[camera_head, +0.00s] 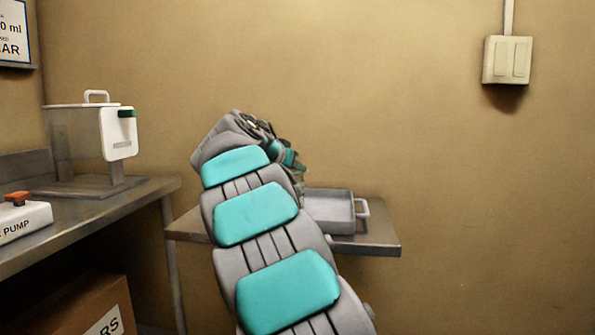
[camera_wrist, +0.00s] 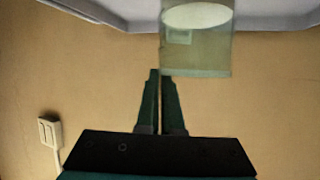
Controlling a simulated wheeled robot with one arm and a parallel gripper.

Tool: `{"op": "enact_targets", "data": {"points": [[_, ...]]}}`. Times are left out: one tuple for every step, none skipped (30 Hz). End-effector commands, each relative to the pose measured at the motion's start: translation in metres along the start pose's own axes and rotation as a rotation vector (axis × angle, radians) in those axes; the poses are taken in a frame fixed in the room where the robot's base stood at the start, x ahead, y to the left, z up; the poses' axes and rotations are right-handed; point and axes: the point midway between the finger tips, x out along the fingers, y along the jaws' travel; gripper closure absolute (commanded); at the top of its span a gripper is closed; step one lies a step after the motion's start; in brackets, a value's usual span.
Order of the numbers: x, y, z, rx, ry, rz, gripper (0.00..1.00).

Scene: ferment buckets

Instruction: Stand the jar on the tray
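The jar (camera_wrist: 208,57) is a pale green, see-through vessel at the top of the wrist view, with a light oval in it. Its far end is cut off by the frame. My gripper (camera_wrist: 160,76) has its dark green fingers close together at the jar's near left edge. The jar's wall lines up with the thin gap between them, so they appear shut on it. The grey metal tray (camera_head: 344,223) sits on a small shelf in the head view. Its rim (camera_wrist: 98,14) shows beyond the jar; contact between jar and tray is hidden. My arm hides the jar in the head view.
The tray's shelf (camera_head: 380,249) stands against the wall. At left a counter (camera_head: 95,205) carries a clear bucket with a white handle (camera_head: 88,135) and a white pump (camera_head: 22,221). A cardboard box (camera_head: 75,306) is below. A switch (camera_head: 508,60) is on the wall.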

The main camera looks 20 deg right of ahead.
Motion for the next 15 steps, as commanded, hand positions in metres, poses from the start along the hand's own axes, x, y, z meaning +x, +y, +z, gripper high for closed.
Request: {"op": "enact_targets", "data": {"points": [[0.0006, 0.0005, 0.0028, -0.001, 0.001, 0.0, 1.0], [0.0017, 0.0005, 0.0047, -0.002, 0.001, 0.0, 1.0], [0.0027, 0.0003, 0.0067, -0.001, 0.001, -0.001, 1.0], [0.0033, 0.0002, 0.0077, -0.001, 0.001, -0.001, 1.0], [0.0036, 0.0002, 0.0081, 0.0, 0.001, -0.001, 1.0], [0.0037, 0.0, 0.0083, 0.0, 0.001, -0.002, 1.0], [0.0036, 0.0, 0.0082, 0.0, 0.001, -0.002, 1.0], [0.0036, 0.0, 0.0081, 0.0, 0.001, -0.002, 1.0], [0.0035, 0.0, 0.008, 0.0, 0.001, -0.002, 1.0], [0.0034, 0.0, 0.0079, 0.0, 0.001, -0.002, 1.0], [0.0037, 0.0, 0.0084, 0.0, 0.0, -0.002, 0.93], [0.0036, 0.0, 0.0084, 0.0, 0.0, -0.002, 0.89], [0.0037, 0.0, 0.0084, 0.0, 0.0, -0.002, 0.86], [0.0037, 0.0, 0.0084, 0.0, 0.0, -0.001, 0.82], [0.0037, 0.0001, 0.0084, 0.0, 0.0, -0.001, 0.78]]}}
